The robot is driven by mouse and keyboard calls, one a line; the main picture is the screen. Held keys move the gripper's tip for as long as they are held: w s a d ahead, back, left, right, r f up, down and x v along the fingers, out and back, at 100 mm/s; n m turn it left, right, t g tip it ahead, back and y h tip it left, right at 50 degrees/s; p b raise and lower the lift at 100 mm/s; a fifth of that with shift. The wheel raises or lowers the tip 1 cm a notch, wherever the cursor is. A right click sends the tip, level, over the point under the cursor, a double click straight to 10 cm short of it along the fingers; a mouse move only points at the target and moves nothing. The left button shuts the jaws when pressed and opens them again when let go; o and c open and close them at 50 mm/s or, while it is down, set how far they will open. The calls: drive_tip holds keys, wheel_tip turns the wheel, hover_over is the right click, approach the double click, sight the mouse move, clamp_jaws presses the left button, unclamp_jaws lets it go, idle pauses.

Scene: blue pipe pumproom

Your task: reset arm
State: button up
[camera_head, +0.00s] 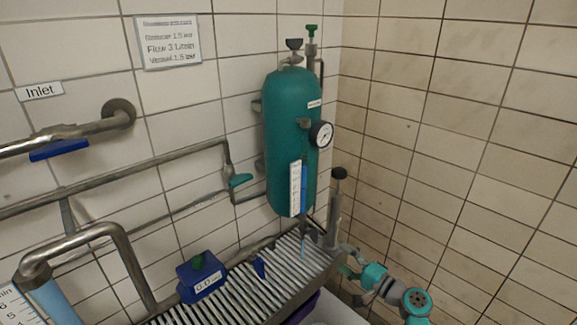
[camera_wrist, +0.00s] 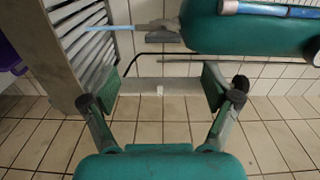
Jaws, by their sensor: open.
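My gripper (camera_wrist: 162,95) is open and empty in the wrist view, its two fingers spread wide with wall tiles behind them. In the head view my arm shows at the lower right, beside the right end of the slatted metal grate (camera_head: 262,290). The teal vessel (camera_head: 290,142) hangs on the wall above and left of the arm. In the wrist view the vessel (camera_wrist: 245,32) fills the upper right and the grate (camera_wrist: 62,60) the upper left, both beyond my fingers. I see no contact with either.
A round gauge (camera_head: 321,134) and level scale (camera_head: 295,188) are on the vessel. A black-knobbed upright valve (camera_head: 335,205) stands by the grate's right end. A blue meter box (camera_head: 201,279), pipes (camera_head: 110,175) and a blue-handled inlet valve (camera_head: 58,150) are at left. The right tiled wall is bare.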

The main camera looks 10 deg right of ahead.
drive_tip(key=s+a+f+h, duration=0.2)
drive_tip(key=s+f+h, duration=0.1)
drive_tip(key=s+f, duration=0.4)
drive_tip(key=s+a+f+h, duration=0.2)
drive_tip(key=s+a+f, duration=0.1)
drive_tip(key=s+f, duration=0.45)
drive_tip(key=s+f+n+g+h, duration=0.15)
drive_tip(key=s+f+h, duration=0.25)
drive_tip(key=s, duration=1.1)
drive_tip(key=s+r+n+h, duration=0.1)
drive_tip(key=s, duration=0.8)
drive_tip(key=s+a+r+n+t, duration=0.1)
drive_tip(key=s+r+n, duration=0.7)
drive_tip(key=s+r, duration=1)
drive_tip(key=shift+a+r+t+h, duration=0.15)
drive_tip(key=shift+r+t+h, duration=0.2)
drive_tip(key=shift+r, duration=0.15)
drive_tip(key=shift+s, duration=0.1)
idle(1.7)
